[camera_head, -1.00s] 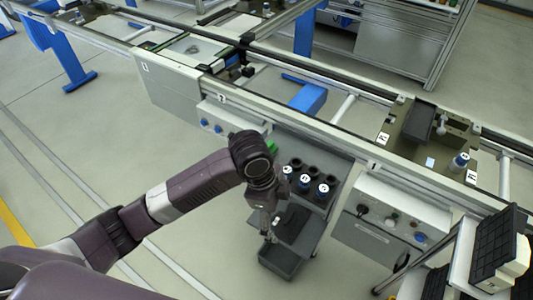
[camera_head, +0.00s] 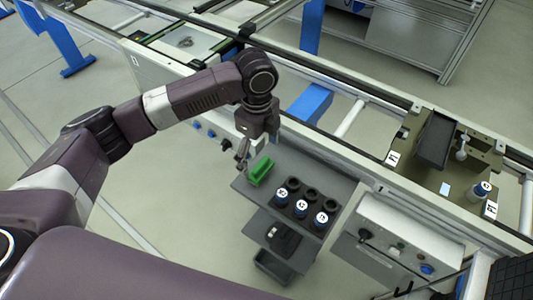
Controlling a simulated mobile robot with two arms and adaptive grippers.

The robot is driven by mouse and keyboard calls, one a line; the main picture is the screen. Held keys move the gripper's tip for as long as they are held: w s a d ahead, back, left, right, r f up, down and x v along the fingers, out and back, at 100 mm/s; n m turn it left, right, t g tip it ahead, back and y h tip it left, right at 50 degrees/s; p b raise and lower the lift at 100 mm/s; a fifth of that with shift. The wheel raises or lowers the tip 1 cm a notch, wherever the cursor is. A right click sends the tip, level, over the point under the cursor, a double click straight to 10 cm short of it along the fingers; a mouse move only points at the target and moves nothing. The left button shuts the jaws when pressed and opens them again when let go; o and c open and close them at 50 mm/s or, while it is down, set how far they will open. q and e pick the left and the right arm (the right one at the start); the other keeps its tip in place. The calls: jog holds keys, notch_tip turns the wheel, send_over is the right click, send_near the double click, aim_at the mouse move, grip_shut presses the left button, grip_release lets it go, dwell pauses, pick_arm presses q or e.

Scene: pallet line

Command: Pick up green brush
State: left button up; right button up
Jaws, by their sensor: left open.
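The green brush (camera_head: 261,169) lies on the upper shelf of a grey stand, at its left end. My left gripper (camera_head: 243,172) is open and points down just left of the brush, with its fingertips close to it. I cannot tell whether they touch. Part of the brush's upper side is near the gripper, but most of it shows. My right gripper is not in view.
A black holder (camera_head: 308,206) with several round slots and blue-and-white capped bottles stands right of the brush on the grey shelf (camera_head: 338,183). A lower tray (camera_head: 268,232) holds a dark object. The conveyor line and a control box (camera_head: 391,235) lie behind and right.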

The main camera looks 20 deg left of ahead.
aim_at(261, 164)
pick_arm(q)
jog(key=shift+w+f, duration=0.15)
jog(key=shift+w, duration=0.2)
jog(key=shift+f, duration=0.3)
jog(key=f, duration=0.1)
jog(key=f+p, duration=0.2)
jog(key=shift+s+f, duration=0.3)
jog(key=shift+f, duration=0.05)
jog(key=shift+w+f+p, duration=0.25)
jog(key=shift+f+p, duration=0.1)
jog(key=shift+f, duration=1.1)
jog(key=c, duration=1.3)
jog(key=shift+r, duration=0.1)
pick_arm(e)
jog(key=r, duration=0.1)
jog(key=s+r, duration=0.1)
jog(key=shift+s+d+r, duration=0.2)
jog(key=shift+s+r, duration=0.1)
